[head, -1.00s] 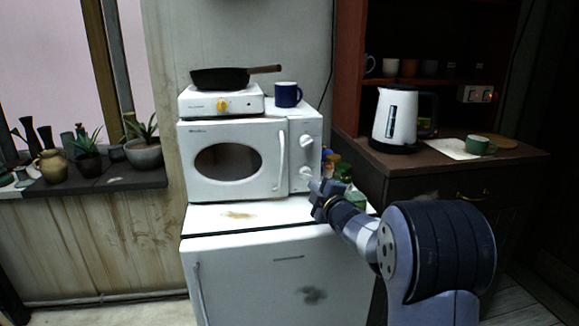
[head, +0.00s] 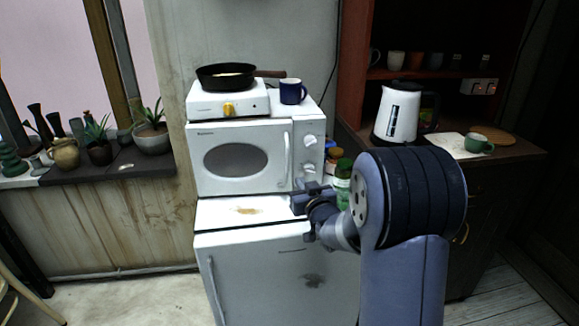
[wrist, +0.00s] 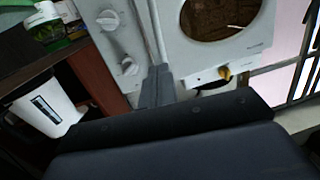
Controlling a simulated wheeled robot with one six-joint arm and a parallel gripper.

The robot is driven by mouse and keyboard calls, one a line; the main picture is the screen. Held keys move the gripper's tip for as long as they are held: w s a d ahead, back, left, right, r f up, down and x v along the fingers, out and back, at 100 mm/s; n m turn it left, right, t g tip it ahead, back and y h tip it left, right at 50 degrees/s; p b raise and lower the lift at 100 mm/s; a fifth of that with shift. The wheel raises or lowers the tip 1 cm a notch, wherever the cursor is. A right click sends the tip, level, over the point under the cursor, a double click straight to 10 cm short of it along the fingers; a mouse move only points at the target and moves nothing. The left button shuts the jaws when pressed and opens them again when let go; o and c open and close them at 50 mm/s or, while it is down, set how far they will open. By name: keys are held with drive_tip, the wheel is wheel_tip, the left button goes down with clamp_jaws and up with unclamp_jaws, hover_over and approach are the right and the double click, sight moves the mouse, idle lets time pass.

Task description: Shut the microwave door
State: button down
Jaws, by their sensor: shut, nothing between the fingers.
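The white microwave (head: 205,132) stands on a white fridge (head: 280,285). Its door (head: 238,184), with an oval window and a vertical handle (head: 287,160), looks flush or nearly flush with the front; a small gap cannot be ruled out. My gripper (head: 302,199) is shut and empty, low in front of the microwave near the handle's lower end and the control panel. In the wrist view my fingers (wrist: 157,86) are together beside the pale handle bar (wrist: 157,35), between the knobs and the oval window. I cannot tell whether they touch it.
On top of the microwave are a hot plate (head: 212,104) with a black pan (head: 224,76) and a blue mug (head: 293,92). Jars (head: 343,180) stand to its right. A white kettle (head: 397,115) and a green mug (head: 476,143) are on the wooden cabinet.

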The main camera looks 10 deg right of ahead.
sight(288, 164)
drive_tip(key=w, duration=0.3)
drive_tip(key=w+a+p, duration=0.1)
drive_tip(key=w, duration=0.2)
drive_tip(key=w+p, duration=0.1)
drive_tip(key=w, duration=0.2)
drive_tip(key=shift+w+a+f, duration=0.15)
drive_tip(key=shift+w+f, duration=0.2)
drive_tip(key=shift+w, duration=0.05)
